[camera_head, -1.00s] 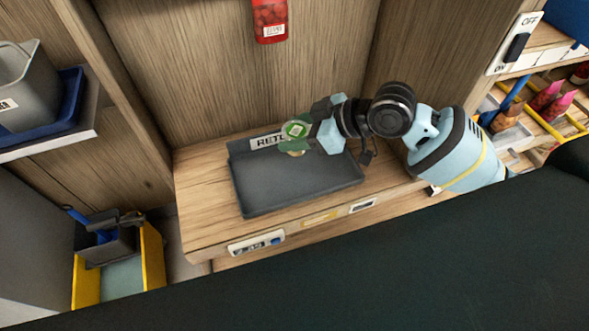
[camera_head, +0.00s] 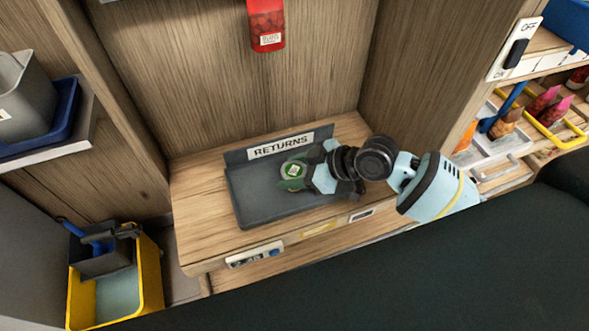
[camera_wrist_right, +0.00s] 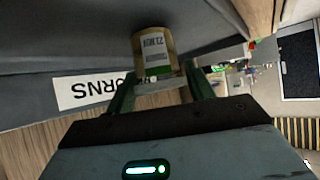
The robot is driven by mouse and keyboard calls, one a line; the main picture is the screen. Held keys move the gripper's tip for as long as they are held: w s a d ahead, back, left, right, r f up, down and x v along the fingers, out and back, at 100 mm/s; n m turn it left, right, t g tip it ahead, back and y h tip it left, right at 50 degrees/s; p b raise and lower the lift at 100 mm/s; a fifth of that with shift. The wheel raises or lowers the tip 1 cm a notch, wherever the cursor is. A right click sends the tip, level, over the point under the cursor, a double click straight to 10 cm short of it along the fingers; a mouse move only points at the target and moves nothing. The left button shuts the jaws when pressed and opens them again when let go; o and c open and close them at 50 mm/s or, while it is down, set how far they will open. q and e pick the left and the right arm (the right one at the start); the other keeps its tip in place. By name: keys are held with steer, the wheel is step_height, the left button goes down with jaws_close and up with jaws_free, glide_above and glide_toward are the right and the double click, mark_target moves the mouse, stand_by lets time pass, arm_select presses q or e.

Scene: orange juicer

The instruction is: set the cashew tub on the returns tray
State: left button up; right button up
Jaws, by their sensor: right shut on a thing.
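The cashew tub (camera_head: 293,170), with a round green and white lid, is in my right gripper (camera_head: 294,178), above the right part of the returns tray. In the right wrist view the tub (camera_wrist_right: 155,52) shows a tan side with a printed label, between the two green fingers of the right gripper (camera_wrist_right: 155,82). The returns tray (camera_head: 262,206) is a dark grey tray with a raised back bearing a white RETURNS label. I cannot tell whether the tub touches the tray floor. My left gripper is not in view.
The tray stands on a wooden shelf (camera_head: 200,225) with wooden panels behind. A red container (camera_head: 266,22) is on the back panel above. The tray's left part is empty.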

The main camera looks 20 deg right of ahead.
steer(key=shift+f, duration=0.2)
steer(key=o, duration=1)
steer(key=shift+r, duration=0.1)
steer(key=shift+r, duration=0.2)
steer(key=shift+v, duration=5.9)
